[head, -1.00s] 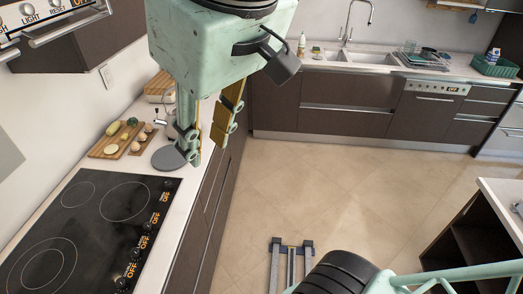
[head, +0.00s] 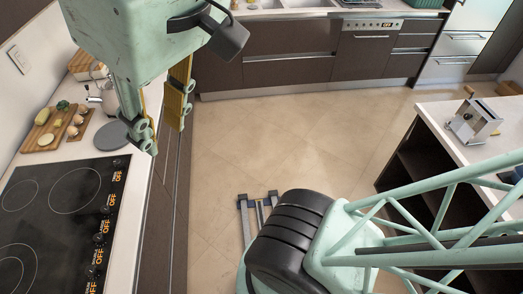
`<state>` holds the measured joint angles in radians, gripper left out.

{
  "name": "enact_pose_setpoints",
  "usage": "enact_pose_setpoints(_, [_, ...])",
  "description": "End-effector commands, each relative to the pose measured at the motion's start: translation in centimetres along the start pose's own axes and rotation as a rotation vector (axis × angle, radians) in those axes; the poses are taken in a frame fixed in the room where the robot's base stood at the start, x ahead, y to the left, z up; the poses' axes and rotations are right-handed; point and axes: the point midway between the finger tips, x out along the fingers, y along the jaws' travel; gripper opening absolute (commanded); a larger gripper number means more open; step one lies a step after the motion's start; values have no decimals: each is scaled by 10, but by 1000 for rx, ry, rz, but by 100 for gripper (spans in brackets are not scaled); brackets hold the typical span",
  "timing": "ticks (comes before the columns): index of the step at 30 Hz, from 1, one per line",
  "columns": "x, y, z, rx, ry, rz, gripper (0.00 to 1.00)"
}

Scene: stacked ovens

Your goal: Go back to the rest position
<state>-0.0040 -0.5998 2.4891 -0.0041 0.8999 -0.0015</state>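My gripper (head: 163,137) is at the upper left of the head view, pointing down. Its two fingers are spread with a gap between them, and nothing shows between them. It hangs in the air in front of the counter edge, near the cooktop (head: 72,188) and the cutting board with food. My arm's lower links reach in from the bottom right. No rest position is marked in view.
A cutting board (head: 43,142) with vegetables lies on the left counter. The sink counter and brown drawers (head: 290,69) line the back. A counter with open shelves (head: 410,165) stands at right, with a metal grater-like object (head: 474,122) on top. The floor (head: 285,130) between is clear.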

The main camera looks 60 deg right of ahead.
Motion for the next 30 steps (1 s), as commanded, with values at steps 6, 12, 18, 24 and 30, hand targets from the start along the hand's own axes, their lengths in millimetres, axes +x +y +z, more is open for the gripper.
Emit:
enact_pose_setpoints(6, [31,0,16,11,-12,-3,26])
enact_pose_setpoints(12, [53,0,24,11,-12,-3,26])
enact_pose_setpoints(18, [75,0,32,12,-12,-3,26])
enact_pose_setpoints(24, [96,0,40,12,-12,-3,26])
enact_pose_setpoints(30, [108,0,45,12,-12,-3,26])
